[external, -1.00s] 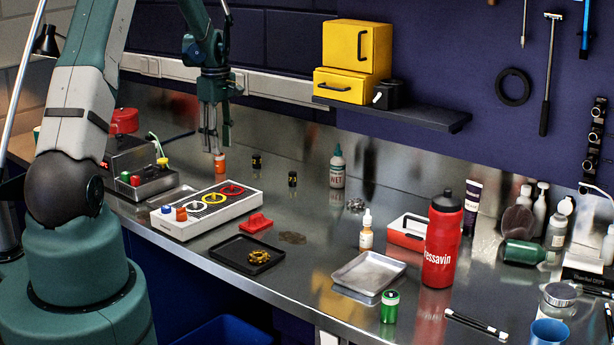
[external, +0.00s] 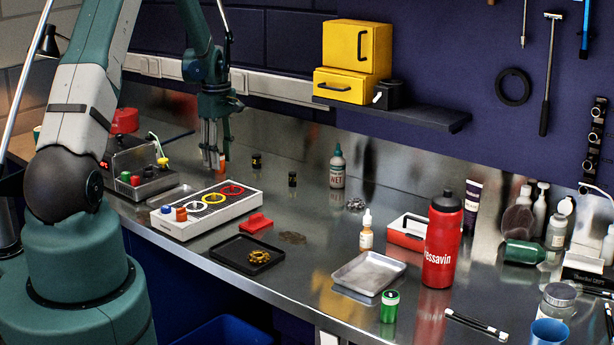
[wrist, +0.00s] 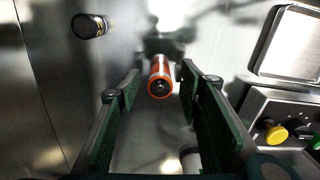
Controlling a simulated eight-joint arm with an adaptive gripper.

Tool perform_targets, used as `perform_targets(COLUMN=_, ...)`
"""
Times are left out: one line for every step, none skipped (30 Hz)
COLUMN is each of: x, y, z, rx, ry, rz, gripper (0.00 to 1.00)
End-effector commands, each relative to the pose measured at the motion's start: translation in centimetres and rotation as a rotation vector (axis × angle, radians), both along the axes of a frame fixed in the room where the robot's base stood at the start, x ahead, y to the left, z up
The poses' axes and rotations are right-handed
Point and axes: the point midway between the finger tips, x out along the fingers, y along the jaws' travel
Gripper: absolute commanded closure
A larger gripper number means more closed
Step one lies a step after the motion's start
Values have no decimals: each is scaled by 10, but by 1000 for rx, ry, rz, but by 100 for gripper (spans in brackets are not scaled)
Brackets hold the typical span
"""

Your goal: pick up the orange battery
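The orange battery (wrist: 160,78) stands upright on the steel bench. In the wrist view it is between the two fingers of my gripper (wrist: 153,95), with a visible gap on each side. My gripper is open and nothing is held. In the external view the gripper (external: 215,168) points straight down with its fingertips at the battery (external: 221,162), which is partly hidden by the fingers.
Black-and-gold batteries stand to the right, one (external: 256,162) near the gripper and another (external: 292,180) farther off. A white case (external: 205,222) with coloured rings lies in front. A charger box (external: 140,175) with coloured knobs is at left.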

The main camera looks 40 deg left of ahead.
Motion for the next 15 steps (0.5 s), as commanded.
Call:
perform_targets(x=0, y=0, z=0, rx=0, ry=0, rz=0, gripper=63)
perform_targets(x=0, y=0, z=0, rx=0, ry=0, rz=0, gripper=63)
perform_targets(x=0, y=0, z=0, rx=0, ry=0, rz=0, gripper=63)
perform_targets(x=0, y=0, z=0, rx=0, ry=0, rz=0, gripper=63)
perform_targets(x=0, y=0, z=0, rx=0, ry=0, rz=0, gripper=63)
perform_targets(x=0, y=0, z=0, rx=0, ry=0, rz=0, gripper=67)
perform_targets(x=0, y=0, z=0, rx=0, ry=0, rz=0, gripper=71)
perform_targets(x=0, y=0, z=0, rx=0, ry=0, rz=0, gripper=75)
perform_targets(x=0, y=0, z=0, rx=0, ry=0, rz=0, gripper=80)
perform_targets(x=0, y=0, z=0, rx=0, ry=0, rz=0, gripper=84)
perform_targets(x=0, y=0, z=0, rx=0, ry=0, rz=0, gripper=88)
perform_targets(x=0, y=0, z=0, rx=0, ry=0, rz=0, gripper=93)
perform_targets(x=0, y=0, z=0, rx=0, ry=0, rz=0, gripper=95)
perform_targets(x=0, y=0, z=0, rx=0, ry=0, rz=0, gripper=95)
perform_targets(x=0, y=0, z=0, rx=0, ry=0, rz=0, gripper=95)
